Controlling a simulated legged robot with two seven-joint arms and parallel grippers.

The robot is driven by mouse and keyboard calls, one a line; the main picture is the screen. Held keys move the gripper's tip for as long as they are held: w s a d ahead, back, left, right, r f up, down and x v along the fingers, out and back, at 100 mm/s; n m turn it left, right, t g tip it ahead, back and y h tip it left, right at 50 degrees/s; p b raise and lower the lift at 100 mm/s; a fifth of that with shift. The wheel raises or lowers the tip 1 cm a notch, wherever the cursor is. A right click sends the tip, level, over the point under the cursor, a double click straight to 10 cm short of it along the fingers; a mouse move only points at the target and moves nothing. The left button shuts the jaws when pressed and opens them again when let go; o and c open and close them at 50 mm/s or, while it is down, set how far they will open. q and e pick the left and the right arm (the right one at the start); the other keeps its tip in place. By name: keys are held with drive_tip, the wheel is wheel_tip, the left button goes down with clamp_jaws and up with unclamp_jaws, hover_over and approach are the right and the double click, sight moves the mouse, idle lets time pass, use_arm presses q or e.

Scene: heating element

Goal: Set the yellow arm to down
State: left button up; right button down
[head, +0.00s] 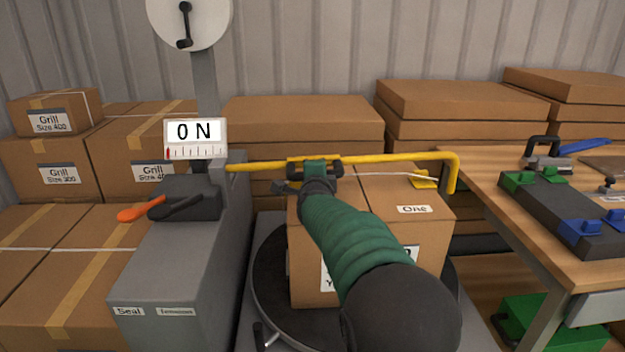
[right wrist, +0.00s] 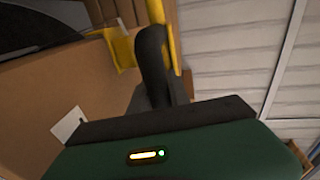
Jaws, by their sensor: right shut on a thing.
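The yellow arm (head: 400,157) is a thin bar that runs roughly level from the grey machine (head: 190,250) across the top of a cardboard box (head: 420,227), with a short bend down at its right end. My right gripper (head: 315,170) is shut on the bar left of its middle. In the right wrist view, a dark finger (right wrist: 152,65) lies against the yellow bar (right wrist: 172,30); the other finger is hidden. My left gripper is not in view.
The box stands on a dark round turntable (head: 270,290). An orange-handled lever (head: 140,212) is on the machine's left side. Stacked boxes (head: 300,125) fill the back. A wooden workbench (head: 480,180) with a green-and-blue fixture (head: 560,210) stands at right.

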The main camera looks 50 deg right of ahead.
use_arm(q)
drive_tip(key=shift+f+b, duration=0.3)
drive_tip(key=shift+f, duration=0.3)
use_arm(e)
drive_tip(key=shift+f, duration=0.45)
drive_tip(key=c, duration=1.2)
unclamp_jaws()
drive_tip(key=shift+d, duration=0.1)
drive_tip(key=shift+c, duration=0.2)
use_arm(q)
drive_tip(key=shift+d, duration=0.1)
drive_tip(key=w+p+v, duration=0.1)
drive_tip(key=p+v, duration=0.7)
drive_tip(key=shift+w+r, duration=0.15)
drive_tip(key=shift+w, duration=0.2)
use_arm(e)
drive_tip(key=v, duration=1.6)
drive_tip(key=shift+s+a, duration=0.25)
drive_tip(key=shift+a, duration=0.05)
